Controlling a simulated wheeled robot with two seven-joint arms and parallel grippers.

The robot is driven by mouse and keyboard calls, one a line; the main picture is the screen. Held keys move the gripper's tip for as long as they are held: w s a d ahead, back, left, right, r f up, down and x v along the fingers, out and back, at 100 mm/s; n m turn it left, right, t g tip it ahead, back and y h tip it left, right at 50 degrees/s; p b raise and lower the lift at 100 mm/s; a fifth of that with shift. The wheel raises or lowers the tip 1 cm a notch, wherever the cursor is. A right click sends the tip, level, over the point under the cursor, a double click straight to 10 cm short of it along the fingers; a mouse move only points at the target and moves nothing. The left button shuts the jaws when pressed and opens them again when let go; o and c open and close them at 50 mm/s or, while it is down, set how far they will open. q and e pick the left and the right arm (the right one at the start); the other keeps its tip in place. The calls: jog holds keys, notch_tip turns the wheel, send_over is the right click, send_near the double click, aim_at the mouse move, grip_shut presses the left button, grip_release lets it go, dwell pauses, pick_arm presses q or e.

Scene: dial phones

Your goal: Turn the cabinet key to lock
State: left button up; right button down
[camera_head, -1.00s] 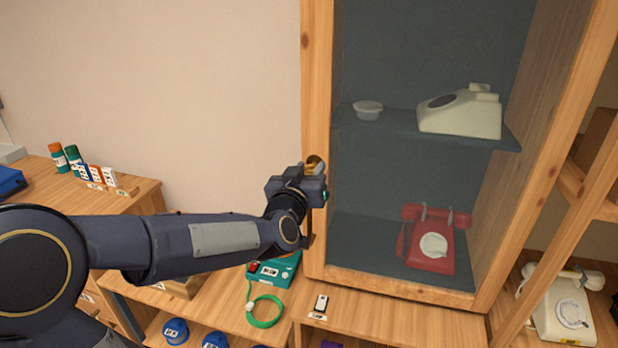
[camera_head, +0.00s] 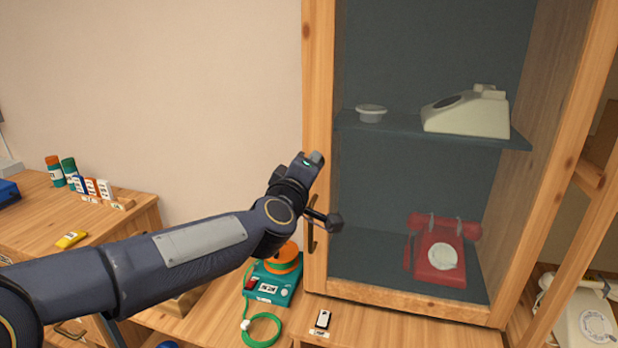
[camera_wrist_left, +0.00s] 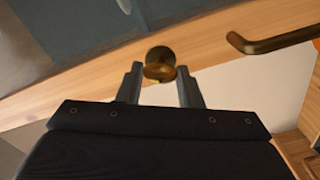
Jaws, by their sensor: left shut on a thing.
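The cabinet (camera_head: 314,50) has a wooden-framed front that looks closed. The brass key (camera_wrist_left: 160,66) stands out from its frame in the left wrist view. My left gripper (camera_head: 314,160) is at the left upright of the frame and hides the key in the head view. In the left wrist view my left gripper (camera_wrist_left: 160,84) has one finger on each side of the round key head and is shut on it. My right gripper is in neither view.
A brass handle (camera_wrist_left: 272,42) is beside the key, and part of it shows below my wrist in the head view (camera_head: 311,238). A cream phone (camera_head: 466,112) and a red phone (camera_head: 440,255) are inside the cabinet. A teal device (camera_head: 272,283) with a green cable stands below my arm.

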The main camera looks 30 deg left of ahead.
pick_arm(q)
jog(key=n+b, duration=0.2)
jog(key=n, duration=0.3)
jog(key=shift+f, duration=0.1)
dwell(0.4)
jog(key=o, duration=1)
jog(key=v, duration=0.7)
jog(key=shift+s+p, duration=0.35)
jog(key=shift+s, duration=0.05)
